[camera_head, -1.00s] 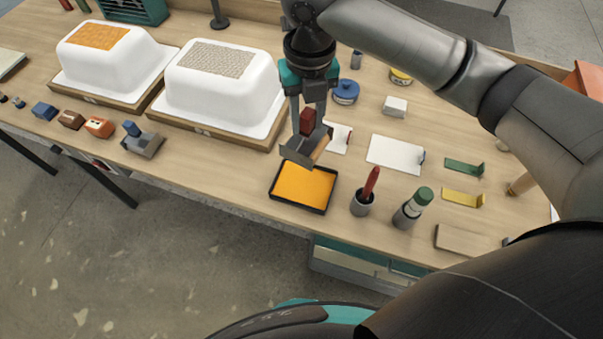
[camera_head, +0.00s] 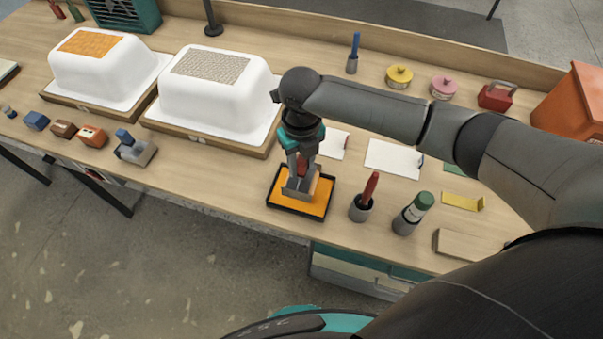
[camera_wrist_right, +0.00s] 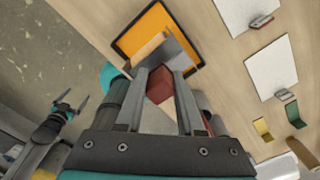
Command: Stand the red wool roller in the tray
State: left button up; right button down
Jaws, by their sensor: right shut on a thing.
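The black-rimmed tray (camera_head: 318,208) with an orange-yellow floor lies near the table's front edge. It also shows in the right wrist view (camera_wrist_right: 137,32). My right gripper (camera_head: 301,162) points down over the tray and is shut on the red grip of the roller (camera_head: 302,184). The roller has a grey, plate-like lower part and looks upright within the tray's outline. In the right wrist view the red block (camera_wrist_right: 160,88) sits between the fingertips. I cannot tell whether the roller touches the tray floor. My left gripper (camera_wrist_right: 69,101) shows open and empty in the right wrist view, over the floor.
A white tub shell (camera_head: 217,100) stands behind left. White sheets (camera_head: 394,157) lie behind right. The table's front edge is close to the tray.

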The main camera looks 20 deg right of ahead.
aim_at(301, 175)
jog(key=shift+f+b, duration=0.3)
jog(key=shift+f, duration=1.9)
jog(key=shift+f, duration=0.2)
jog(key=c, duration=0.5)
grip_release()
notch_tip(301, 175, up, 12)
jog(key=shift+r+p, duration=0.2)
jog(key=shift+p, duration=0.55)
